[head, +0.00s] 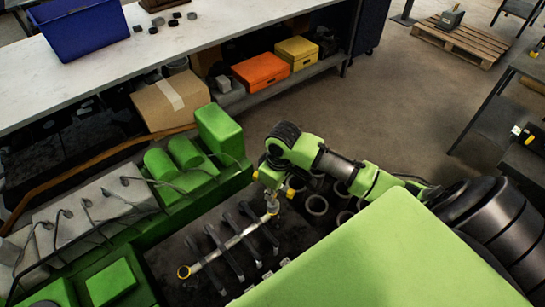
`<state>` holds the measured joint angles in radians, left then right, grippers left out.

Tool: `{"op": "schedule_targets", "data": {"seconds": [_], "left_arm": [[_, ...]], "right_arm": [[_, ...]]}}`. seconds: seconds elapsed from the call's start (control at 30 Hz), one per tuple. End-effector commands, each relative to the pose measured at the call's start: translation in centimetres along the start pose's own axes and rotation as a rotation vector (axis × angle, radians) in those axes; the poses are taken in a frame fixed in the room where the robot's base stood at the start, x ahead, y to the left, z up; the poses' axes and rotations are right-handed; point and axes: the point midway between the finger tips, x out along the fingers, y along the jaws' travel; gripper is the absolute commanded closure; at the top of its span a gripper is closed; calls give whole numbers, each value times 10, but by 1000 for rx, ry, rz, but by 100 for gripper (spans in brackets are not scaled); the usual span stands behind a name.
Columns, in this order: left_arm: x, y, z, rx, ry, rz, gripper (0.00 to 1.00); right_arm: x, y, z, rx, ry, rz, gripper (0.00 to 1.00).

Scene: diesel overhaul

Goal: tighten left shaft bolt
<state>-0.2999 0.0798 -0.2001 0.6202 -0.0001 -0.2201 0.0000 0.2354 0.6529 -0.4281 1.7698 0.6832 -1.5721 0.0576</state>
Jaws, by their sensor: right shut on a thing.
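A pale metal shaft (230,243) lies at a slant across the dark open bay of the green engine, with several dark curved arms along it. My right gripper (271,203) reaches down from the right to the shaft's upper right end. It is shut on the small yellowish shaft bolt there, which the fingers mostly hide. Whether the bolt is fully seated I cannot tell. My left gripper is not in view.
Several round cylinder openings (316,205) lie just right of my right gripper. Green engine covers (219,135) stand behind the bay. A workbench (165,50) with a blue bin (80,28) runs along the back, with a cardboard box (170,101) below it. Open floor lies beyond.

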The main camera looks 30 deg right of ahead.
Motion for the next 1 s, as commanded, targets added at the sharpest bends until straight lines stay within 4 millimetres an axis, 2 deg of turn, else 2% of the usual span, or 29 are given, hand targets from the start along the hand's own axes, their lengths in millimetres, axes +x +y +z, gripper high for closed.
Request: {"op": "schedule_targets", "data": {"seconds": [1.0], "left_arm": [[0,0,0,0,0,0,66]], "right_arm": [[-1,-2,-2,-920,5,-108,100]]}}
